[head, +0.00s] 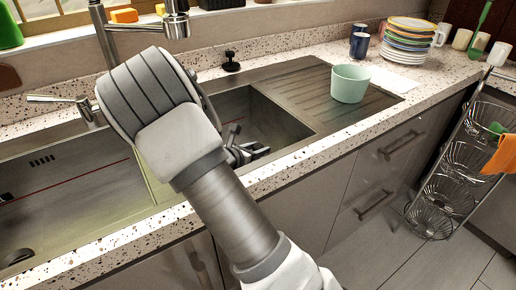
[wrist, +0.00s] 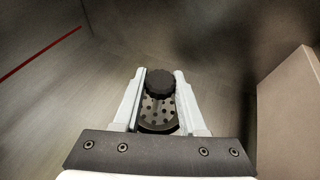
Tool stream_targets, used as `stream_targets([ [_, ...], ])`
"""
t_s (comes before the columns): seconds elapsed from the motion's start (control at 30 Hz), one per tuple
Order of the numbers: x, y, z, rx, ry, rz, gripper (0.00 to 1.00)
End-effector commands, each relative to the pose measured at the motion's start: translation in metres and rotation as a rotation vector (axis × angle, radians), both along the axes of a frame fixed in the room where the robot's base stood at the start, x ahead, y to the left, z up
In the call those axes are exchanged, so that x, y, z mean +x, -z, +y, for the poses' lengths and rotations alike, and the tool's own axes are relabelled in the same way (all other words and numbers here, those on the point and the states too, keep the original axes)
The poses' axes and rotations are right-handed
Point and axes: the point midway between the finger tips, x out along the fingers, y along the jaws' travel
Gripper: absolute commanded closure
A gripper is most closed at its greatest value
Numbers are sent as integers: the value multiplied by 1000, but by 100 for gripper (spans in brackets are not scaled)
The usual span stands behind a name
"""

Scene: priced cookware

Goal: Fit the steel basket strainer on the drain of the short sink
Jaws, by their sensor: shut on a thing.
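The steel basket strainer (wrist: 158,114) shows in the wrist view as a round perforated disc with a black ribbed knob (wrist: 159,84) on top. My gripper (wrist: 160,78) is shut on it, one pale finger on each side of the knob. In the head view my gripper (head: 240,151) is down in the short sink (head: 268,118), the right-hand basin, partly behind my arm. The strainer is not clear there. The short sink's drain is not visible as a separate thing; I cannot tell whether it lies under the strainer.
The longer basin (head: 70,190) lies to the left, with a dark drain (head: 18,256). A mint bowl (head: 349,84) stands on the ribbed drainboard (head: 305,90). A black knobbed item (head: 231,63) sits behind the short sink. Stacked plates (head: 408,38) stand at the back right; a tap (head: 140,25) rises behind my arm.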

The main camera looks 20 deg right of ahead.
Motion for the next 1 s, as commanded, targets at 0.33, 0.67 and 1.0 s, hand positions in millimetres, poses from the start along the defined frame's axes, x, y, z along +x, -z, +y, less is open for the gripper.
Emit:
stream_targets([
  [0.33, 0, 0, 0, 0, 0, 0, 100],
  [0.67, 0, 6, 0, 0, 0, 0, 100],
  [1.0, 0, 9, 0, 1, 0, 1, 100],
])
